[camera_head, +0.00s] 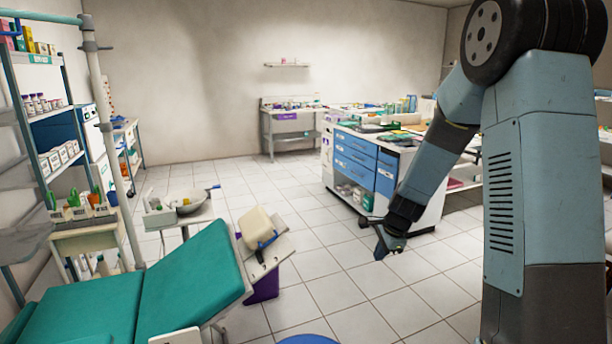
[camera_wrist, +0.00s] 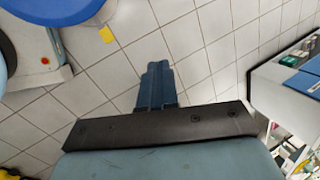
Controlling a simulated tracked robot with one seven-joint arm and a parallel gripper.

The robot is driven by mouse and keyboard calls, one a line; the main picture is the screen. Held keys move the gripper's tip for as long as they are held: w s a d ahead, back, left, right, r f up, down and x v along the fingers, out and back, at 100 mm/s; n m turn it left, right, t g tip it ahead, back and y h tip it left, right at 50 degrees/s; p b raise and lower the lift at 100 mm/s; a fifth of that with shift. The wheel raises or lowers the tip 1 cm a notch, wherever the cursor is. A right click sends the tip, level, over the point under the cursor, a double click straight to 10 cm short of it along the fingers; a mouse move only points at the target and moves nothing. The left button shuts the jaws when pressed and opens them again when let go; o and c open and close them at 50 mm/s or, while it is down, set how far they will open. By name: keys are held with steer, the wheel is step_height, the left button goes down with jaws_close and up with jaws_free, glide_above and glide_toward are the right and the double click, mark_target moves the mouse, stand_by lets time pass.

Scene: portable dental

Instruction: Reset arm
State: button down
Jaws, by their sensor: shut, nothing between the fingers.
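My gripper (camera_head: 385,248) hangs low at the end of my arm, in front of the drawer cabinet in the head view. In the wrist view my gripper (camera_wrist: 157,70) points out over the white floor tiles. Its fingers are together and hold nothing. No object touches it in either view.
A green dental chair (camera_head: 190,285) fills the lower left. A cabinet with blue drawers (camera_head: 356,158) stands beyond my gripper. A shelf rack (camera_head: 42,115) with bottles and boxes is at the left. A blue round seat (camera_head: 308,339) shows at the bottom edge. Tiled floor (camera_head: 345,290) between them is clear.

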steer(key=s+r+n+t, duration=0.1)
steer(key=s+r+n, duration=0.3)
steer(key=s+r, duration=0.4)
steer(key=s+r+n, duration=0.4)
steer(key=s+r, duration=0.1)
steer(key=r, duration=0.5)
steer(key=s+d+r+n+h, duration=0.1)
steer(key=s+r+n, duration=0.3)
steer(key=s, duration=0.5)
steer(key=s+d+r+n+t+h, duration=0.1)
steer(key=s+r+n, duration=0.2)
steer(key=s, duration=0.6)
steer(key=shift+s+r+n, duration=0.3)
steer(key=shift+r+n, duration=0.1)
steer(key=shift+n, duration=0.1)
